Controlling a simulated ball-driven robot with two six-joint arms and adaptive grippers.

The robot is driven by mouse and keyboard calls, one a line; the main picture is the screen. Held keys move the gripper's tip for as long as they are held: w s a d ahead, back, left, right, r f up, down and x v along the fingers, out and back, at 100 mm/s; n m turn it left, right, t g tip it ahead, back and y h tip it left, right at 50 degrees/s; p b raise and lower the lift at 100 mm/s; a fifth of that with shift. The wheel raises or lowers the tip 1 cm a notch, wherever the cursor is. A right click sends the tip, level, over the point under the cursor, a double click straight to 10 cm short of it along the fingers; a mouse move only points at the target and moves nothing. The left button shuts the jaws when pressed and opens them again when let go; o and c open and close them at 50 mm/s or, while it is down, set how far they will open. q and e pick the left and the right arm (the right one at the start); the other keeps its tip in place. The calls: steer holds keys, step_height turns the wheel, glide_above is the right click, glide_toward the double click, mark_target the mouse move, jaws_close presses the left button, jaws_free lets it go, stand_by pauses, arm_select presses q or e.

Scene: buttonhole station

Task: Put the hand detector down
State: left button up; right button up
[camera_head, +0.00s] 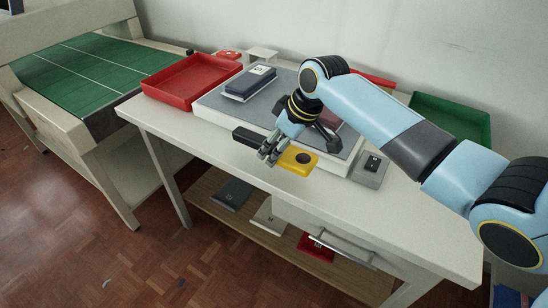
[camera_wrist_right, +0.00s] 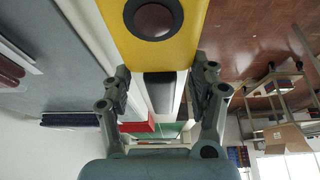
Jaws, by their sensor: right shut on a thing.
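The hand detector has a yellow paddle (camera_head: 300,159) with a dark round disc and a black bar-like handle (camera_head: 247,138). My right gripper (camera_head: 269,152) is shut on it between the paddle and the end of the handle. It is held at the front of the white table, in front of the grey pad. In the right wrist view the yellow paddle (camera_wrist_right: 178,48) fills the top middle, and the dark handle (camera_wrist_right: 159,88) lies between the fingers. Whether the detector touches the table cannot be told. My left gripper is not in view.
The grey pad (camera_head: 212,98) bears a dark blue booklet-like stack (camera_head: 246,88) and a dark red item partly behind my arm. A red tray (camera_head: 165,91) stands left, a green tray (camera_head: 463,124) right. A small grey device (camera_head: 371,171) sits right of the pad. The front-right tabletop (camera_head: 420,215) is clear.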

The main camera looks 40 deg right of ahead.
mark_target(273, 169)
steer(key=shift+w+a+f, duration=0.25)
steer(key=shift+w, duration=0.1)
steer(key=shift+f, duration=0.2)
step_height(273, 169, down, 4)
steer(key=shift+r, duration=0.25)
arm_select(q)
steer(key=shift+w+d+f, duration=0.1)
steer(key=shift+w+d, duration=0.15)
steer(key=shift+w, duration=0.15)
arm_select(e)
steer(key=shift+f, duration=0.1)
steer(key=o, duration=1)
steer(key=shift+f, duration=0.15)
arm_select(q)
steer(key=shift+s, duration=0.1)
